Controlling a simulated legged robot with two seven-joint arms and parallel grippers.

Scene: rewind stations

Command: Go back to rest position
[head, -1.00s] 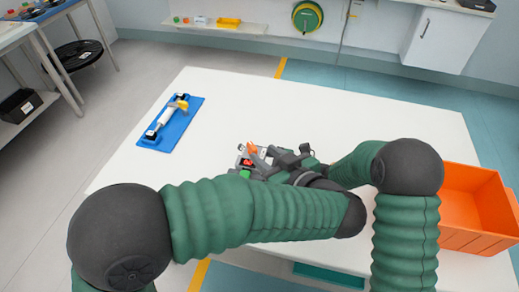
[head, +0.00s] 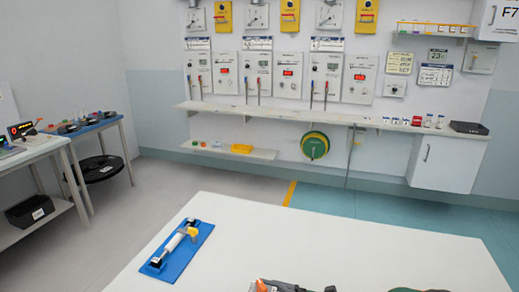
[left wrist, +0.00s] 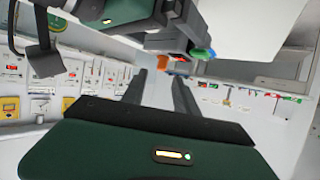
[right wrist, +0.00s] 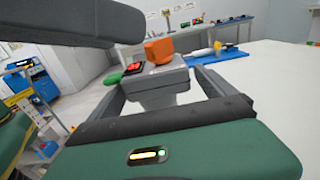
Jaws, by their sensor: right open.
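In the left wrist view my left gripper (left wrist: 160,80) has its dark fingers apart, with pale background between them. A small orange piece shows just past its fingertips, beside grey parts with green and blue tips. In the right wrist view my right gripper (right wrist: 158,78) is open. A grey piece with an orange block (right wrist: 160,49), a red patch and a green tip shows between and beyond its fingers; I cannot tell whether it touches them. The arms are mostly out of frame.
A blue tray (head: 201,246) with a white cylinder and yellow part lies on the white table (head: 330,240), whose middle is clear. Wall panels, shelves and a green reel (head: 315,146) stand behind. A side bench (head: 90,131) is at the left.

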